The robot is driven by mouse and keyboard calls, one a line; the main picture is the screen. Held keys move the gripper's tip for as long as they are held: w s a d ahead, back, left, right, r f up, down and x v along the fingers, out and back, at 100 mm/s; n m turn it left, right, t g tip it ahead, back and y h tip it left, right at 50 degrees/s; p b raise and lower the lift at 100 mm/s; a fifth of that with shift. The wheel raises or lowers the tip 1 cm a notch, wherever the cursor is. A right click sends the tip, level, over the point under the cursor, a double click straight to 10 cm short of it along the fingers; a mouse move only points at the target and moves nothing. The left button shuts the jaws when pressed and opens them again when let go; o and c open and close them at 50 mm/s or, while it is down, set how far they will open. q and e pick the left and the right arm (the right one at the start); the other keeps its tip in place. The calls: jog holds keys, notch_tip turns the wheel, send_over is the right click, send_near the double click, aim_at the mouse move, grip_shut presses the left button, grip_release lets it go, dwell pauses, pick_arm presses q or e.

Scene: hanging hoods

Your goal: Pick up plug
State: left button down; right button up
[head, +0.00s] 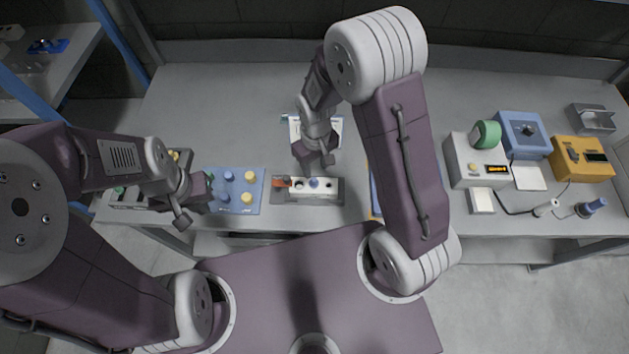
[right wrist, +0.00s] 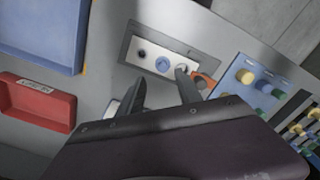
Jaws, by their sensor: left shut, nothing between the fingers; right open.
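A white strip with a few round spots (head: 328,184) lies in a grey tray (head: 290,199) near the front edge of the bench. A round blue piece, which looks like a plug (head: 314,183), sits at its middle; it also shows in the right wrist view (right wrist: 163,64). An orange piece (head: 281,182) is at the tray's left end. My right gripper (head: 317,166) is open above the tray, and its two fingers (right wrist: 160,84) point toward the strip with nothing between them. My left gripper (head: 206,190) is shut and empty by the blue board.
A blue board (head: 219,199) with blue and yellow knobs lies left of the tray. A red bin (right wrist: 40,122) shows in the right wrist view. Instruments, including a yellow box (head: 567,170), and a blue-ended cabled piece (head: 595,206) are at the right.

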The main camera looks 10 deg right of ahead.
aim_at(314, 179)
jog(key=f, duration=0.3)
jog(key=f+p, duration=0.1)
jog(key=shift+s+a+f, duration=0.25)
jog(key=shift+a, duration=0.05)
jog(key=shift+w+f, duration=0.1)
jog(key=shift+f, duration=0.3)
grip_shut()
jog(key=shift+r, duration=0.1)
jog(key=shift+r, duration=0.5)
notch_tip(314, 179, up, 2)
jog(key=shift+r+b, duration=0.25)
jog(key=shift+b, duration=0.1)
jog(key=s+r+b, duration=0.1)
jog(key=s+r, duration=0.6)
jog(key=s, duration=0.4)
jog(key=shift+s+a+r, duration=0.15)
jog(key=shift+s+r, duration=0.1)
jog(key=shift+s, duration=0.15)
